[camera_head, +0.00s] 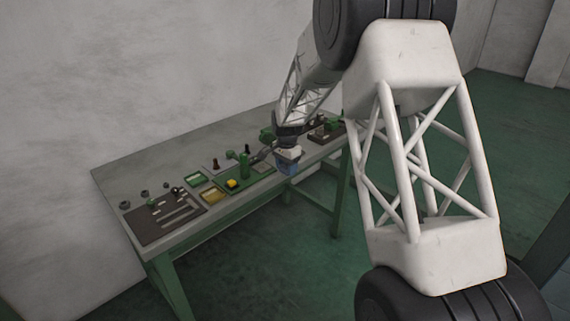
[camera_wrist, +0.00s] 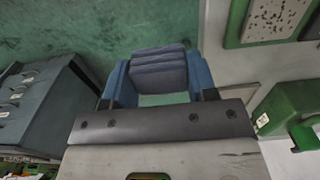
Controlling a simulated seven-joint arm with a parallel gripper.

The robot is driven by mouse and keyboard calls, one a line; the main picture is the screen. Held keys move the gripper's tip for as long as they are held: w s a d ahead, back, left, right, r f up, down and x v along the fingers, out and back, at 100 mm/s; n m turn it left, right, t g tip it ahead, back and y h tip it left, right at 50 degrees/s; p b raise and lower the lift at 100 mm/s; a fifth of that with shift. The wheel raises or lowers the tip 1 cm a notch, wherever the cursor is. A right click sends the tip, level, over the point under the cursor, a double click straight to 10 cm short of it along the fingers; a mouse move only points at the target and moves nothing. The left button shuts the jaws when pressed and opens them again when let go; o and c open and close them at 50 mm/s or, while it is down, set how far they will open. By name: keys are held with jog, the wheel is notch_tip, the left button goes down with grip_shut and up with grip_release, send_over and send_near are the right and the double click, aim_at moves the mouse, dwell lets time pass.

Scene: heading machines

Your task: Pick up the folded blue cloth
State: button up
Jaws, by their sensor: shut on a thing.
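The folded blue cloth (camera_wrist: 160,68) shows in the wrist view as a dark, layered bundle between the fingers. In the head view it is a small blue patch (camera_head: 288,168) below the wrist, near the bench's front edge. My gripper (camera_wrist: 159,82) is shut on it, with one blue-sided finger at each side. The gripper (camera_head: 288,155) also shows small in the head view. Green shows in the gap between the cloth and the palm. The cloth's underside is hidden.
The grey workbench (camera_head: 125,180) on green legs carries a dark tool tray (camera_head: 160,224), a green fixture (camera_head: 244,166) and a yellow block (camera_head: 232,183). A grey drawer unit (camera_wrist: 42,100) is left in the wrist view. Open green floor (camera_head: 255,262) lies before the bench.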

jog(key=shift+s, duration=0.45)
dwell(0.3)
jog(key=o, duration=0.4)
jog(key=c, duration=0.3)
jog(key=w+a+r, duration=0.1)
jog(key=w+a, duration=0.1)
jog(key=w, duration=0.2)
jog(key=w+a+r, duration=0.2)
jog(key=w+a, duration=0.1)
jog(key=w+a+r, duration=0.2)
jog(key=w, duration=0.2)
jog(key=shift+w+a, duration=0.3)
